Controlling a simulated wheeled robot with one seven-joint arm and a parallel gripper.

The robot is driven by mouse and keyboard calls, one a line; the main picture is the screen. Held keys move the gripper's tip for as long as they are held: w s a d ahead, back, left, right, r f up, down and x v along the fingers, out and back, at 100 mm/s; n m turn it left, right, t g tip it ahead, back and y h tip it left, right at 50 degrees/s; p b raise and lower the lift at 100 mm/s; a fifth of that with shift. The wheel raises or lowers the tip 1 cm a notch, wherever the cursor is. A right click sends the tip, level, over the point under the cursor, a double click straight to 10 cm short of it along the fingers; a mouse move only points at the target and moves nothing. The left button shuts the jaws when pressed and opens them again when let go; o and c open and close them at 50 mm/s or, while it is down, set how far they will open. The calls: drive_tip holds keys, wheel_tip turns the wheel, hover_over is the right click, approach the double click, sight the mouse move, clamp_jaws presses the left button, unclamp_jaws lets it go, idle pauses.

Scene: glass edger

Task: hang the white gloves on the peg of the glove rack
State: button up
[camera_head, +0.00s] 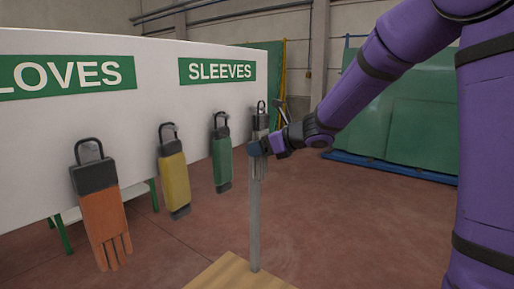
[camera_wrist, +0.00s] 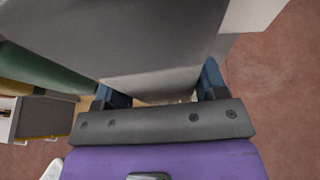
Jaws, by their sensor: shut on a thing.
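My gripper (camera_head: 257,148) has blue fingertips and is shut on a grey cuff (camera_head: 261,122) with a dark loop on top, near the right end of the white rack board (camera_head: 150,105). A narrow pale part of the white gloves (camera_head: 260,170) shows below my fingers, seen nearly edge-on. In the wrist view the grey cuff (camera_wrist: 150,40) fills the space between my two fingers (camera_wrist: 160,88). The loop (camera_head: 261,105) stands upright at the cuff's top. I cannot tell whether it is around a peg or apart from one.
Orange gloves (camera_head: 104,220), a yellow sleeve (camera_head: 174,180) and a green sleeve (camera_head: 222,160) hang by loops to the left. Green sheets (camera_head: 400,120) stand behind; the floor right of the post is clear.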

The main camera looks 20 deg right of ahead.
drive_tip(key=shift+s+d+f, duration=0.1)
drive_tip(key=shift+s+d, duration=0.8)
drive_tip(key=shift+s, duration=0.3)
drive_tip(key=shift+s+d+f, duration=0.1)
drive_tip(key=shift+s+d, duration=0.75)
drive_tip(key=shift+s, duration=0.35)
